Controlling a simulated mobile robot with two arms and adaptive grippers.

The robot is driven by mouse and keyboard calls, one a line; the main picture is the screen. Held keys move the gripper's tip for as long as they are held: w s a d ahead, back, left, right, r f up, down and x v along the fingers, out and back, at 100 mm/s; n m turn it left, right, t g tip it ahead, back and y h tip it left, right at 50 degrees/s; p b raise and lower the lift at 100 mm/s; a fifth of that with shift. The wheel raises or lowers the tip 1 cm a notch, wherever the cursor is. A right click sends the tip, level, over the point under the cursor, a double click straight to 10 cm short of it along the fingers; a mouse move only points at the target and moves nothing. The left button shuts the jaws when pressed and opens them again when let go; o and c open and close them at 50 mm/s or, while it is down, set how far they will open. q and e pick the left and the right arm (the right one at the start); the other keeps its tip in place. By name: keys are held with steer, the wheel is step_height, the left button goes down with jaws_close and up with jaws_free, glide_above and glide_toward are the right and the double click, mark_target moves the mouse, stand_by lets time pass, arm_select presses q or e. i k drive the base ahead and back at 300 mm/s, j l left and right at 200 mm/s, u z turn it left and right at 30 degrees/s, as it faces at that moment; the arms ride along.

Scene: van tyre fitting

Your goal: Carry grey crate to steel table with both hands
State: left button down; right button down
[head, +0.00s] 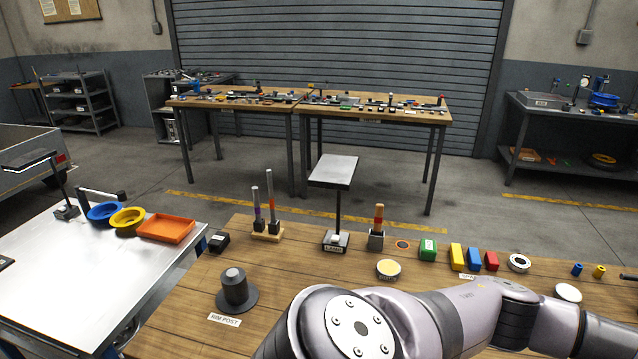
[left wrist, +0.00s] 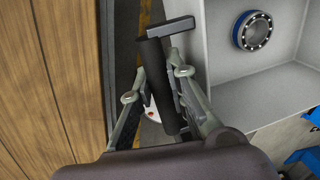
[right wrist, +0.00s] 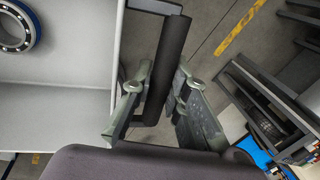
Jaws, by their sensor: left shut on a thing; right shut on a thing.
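The light grey crate shows in part in both wrist views, its wall on the right of the left wrist view (left wrist: 222,95) and its rim on the left of the right wrist view (right wrist: 117,45). A blue-and-steel bearing (left wrist: 253,32) lies inside. My left gripper (left wrist: 157,85) is shut on a dark bar handle at one side of the crate. My right gripper (right wrist: 165,86) is shut on a similar handle at the other side. A steel-topped table (head: 75,285) stands at the left of the head view. The crate and both grippers are out of the head view.
A wooden bench (head: 180,325) with a rim post (head: 235,290) and several small parts fills the front. The steel top holds blue and yellow rings and an orange tray (head: 167,228). Open floor lies behind the bench, before two wooden tables (head: 375,112). Shelving (right wrist: 265,105) shows beside my right gripper.

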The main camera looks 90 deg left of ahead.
mark_target(90, 251)
steer(key=k+z, duration=0.25)
steer(key=k, duration=0.3)
steer(key=k+z, duration=0.25)
steer(key=k, duration=0.3)
steer(key=k+l+z, duration=0.15)
steer(key=k, duration=0.95)
steer(key=k+z, duration=0.35)
steer(key=k, duration=0.15)
steer(key=k+l+z, duration=0.1)
steer(key=k+z, duration=0.5)
steer(key=z, duration=0.15)
steer(key=k+z, duration=0.25)
steer(key=z, duration=0.15)
steer(key=k+z, duration=0.35)
steer(key=u, duration=4.4)
